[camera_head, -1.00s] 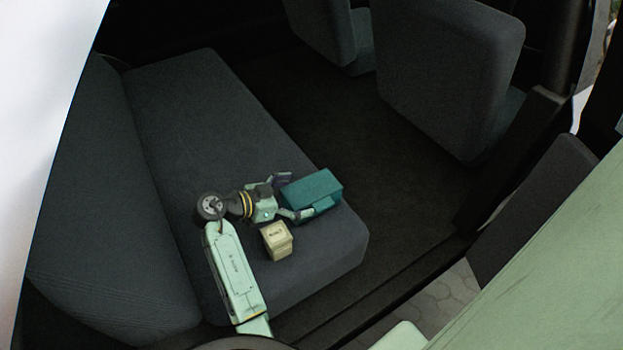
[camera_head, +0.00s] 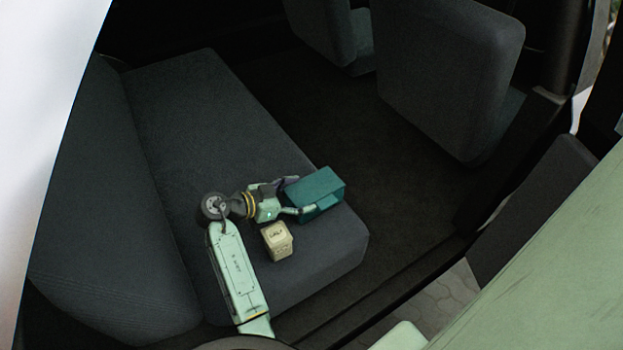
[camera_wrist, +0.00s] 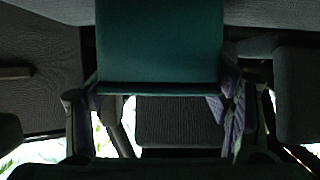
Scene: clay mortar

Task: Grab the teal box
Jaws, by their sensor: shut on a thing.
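The teal box (camera_head: 318,190) sits on the dark grey bench seat near its right front end. It also fills the upper middle of the wrist view (camera_wrist: 160,45). My gripper (camera_head: 303,197) reaches it from the left and is shut on it, with one finger on the far side and one on the near side. In the wrist view, the fingers (camera_wrist: 158,103) stand at the left and right sides of the box. The far finger is partly hidden behind the box in the head view.
A small cream box (camera_head: 277,241) stands on the bench seat (camera_head: 190,110) just below my gripper, close to my arm. Front seats (camera_head: 450,80) stand across a dark floor gap to the right. The upper part of the bench is clear.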

